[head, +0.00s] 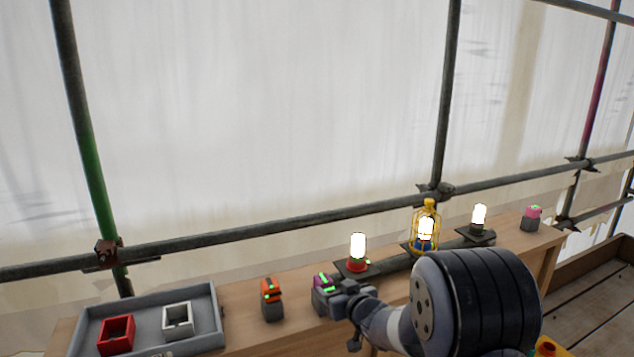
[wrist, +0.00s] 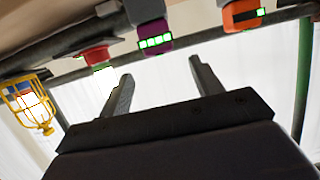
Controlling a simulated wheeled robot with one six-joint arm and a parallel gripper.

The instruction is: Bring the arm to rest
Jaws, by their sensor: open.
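My gripper (head: 345,297) is at the front of the wooden bench, low beside a block with a purple top and grey base (head: 322,292). In the wrist view the two fingers of my gripper (wrist: 160,70) stand apart with nothing between them. The purple block (wrist: 154,38) shows beyond the fingertips there, apart from them. In the head view my gripper overlaps its right side, and I cannot tell the exact gap. My forearm hides part of the bench at the lower right.
A grey tray (head: 215,312) holds a red box (head: 116,335) and a white box (head: 177,319). An orange-topped block (head: 271,298), a red-based lamp (head: 357,252), a yellow-caged lamp (head: 425,228), a dark-based lamp (head: 478,219) and a pink-topped block (head: 531,217) line the bench. Scaffold pipes (head: 300,221) run behind.

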